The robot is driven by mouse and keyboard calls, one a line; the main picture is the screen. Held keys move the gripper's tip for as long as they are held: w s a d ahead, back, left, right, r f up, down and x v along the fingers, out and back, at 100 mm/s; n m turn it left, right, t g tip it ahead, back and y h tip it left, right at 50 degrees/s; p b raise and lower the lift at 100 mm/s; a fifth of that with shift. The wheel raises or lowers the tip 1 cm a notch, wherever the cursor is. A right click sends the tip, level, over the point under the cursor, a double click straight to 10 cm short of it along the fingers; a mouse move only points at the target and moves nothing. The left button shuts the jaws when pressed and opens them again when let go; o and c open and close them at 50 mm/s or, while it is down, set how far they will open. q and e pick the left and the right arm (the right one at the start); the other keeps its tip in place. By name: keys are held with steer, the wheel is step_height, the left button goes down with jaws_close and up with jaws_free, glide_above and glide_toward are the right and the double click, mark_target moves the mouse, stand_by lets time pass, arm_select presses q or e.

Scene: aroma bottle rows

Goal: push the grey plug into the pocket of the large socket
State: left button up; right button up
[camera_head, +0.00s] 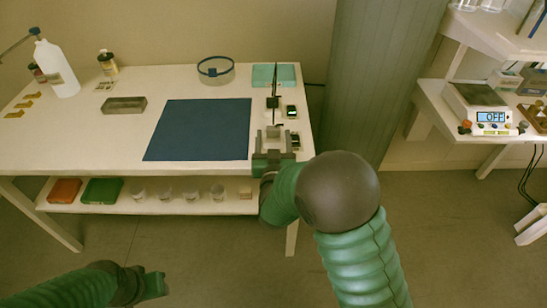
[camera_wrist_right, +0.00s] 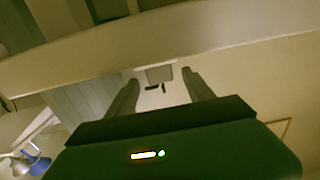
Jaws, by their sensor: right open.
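My right gripper (camera_head: 272,133) is open over the right edge of the table in the head view. Its two fingers also show spread in the right wrist view (camera_wrist_right: 160,85), with nothing gripped. A small grey block (camera_wrist_right: 159,74) shows beyond and between the fingers in the wrist view, apart from them, with two short dark marks below it. I cannot tell whether it is the grey plug or part of the large socket. In the head view my right gripper partly covers this area. My left gripper (camera_head: 150,285) is low at the left, away from the table; its jaws are unclear.
Two small dark devices (camera_head: 291,111) (camera_head: 295,141) lie along the table's right edge, beside a thin black upright (camera_head: 275,82). A blue mat (camera_head: 200,129) lies left of my right gripper. A teal tray (camera_head: 262,75) is behind. The front left of the white table (camera_head: 80,150) is clear.

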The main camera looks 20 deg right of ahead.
steer(key=p+v, duration=0.1)
steer(key=v, duration=1.2)
steer(key=shift+w, duration=0.1)
step_height(320, 180, down, 8)
steer(key=s+n+g+y, duration=0.2)
steer(key=g+y, duration=0.3)
steer(key=g, duration=0.3)
steer(key=s+d+f+n+g+p, duration=0.1)
steer(key=s+d+g, duration=0.2)
steer(key=s, duration=0.4)
steer(key=s+d+g+p, duration=0.1)
steer(key=s+d+g, duration=0.1)
steer(key=s+g, duration=0.35)
step_height(320, 180, up, 22)
steer(key=s+t+p, duration=0.1)
steer(key=p, duration=2.1)
steer(key=shift+s+t+p, duration=0.15)
steer(key=shift+t+p, duration=0.15)
steer(key=shift+t, duration=0.05)
